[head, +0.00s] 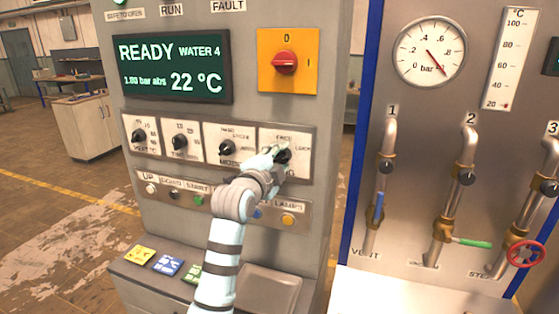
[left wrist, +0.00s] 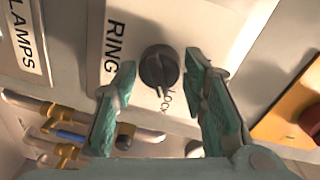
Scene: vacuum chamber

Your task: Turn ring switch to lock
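The ring switch is a dark round knob (left wrist: 158,68) on a pale plate marked RING, with the word LOCK beside it in the left wrist view. Its grip ridge seems to run towards LOCK, with a light mark near that end. My left gripper (left wrist: 162,76) is open, with one green-padded finger on each side of the knob; I see gaps between pads and knob. In the head view my left gripper (head: 277,153) is at the rightmost knob of the row and partly hides the knob and the RING label. My right gripper is not in view.
Three similar knobs sit to the left, the nearest being the third knob (head: 227,148). A button row (head: 200,200) lies below. A red switch on a yellow plate (head: 288,60) is above. Pipes with valves (head: 460,180) stand on the right panel.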

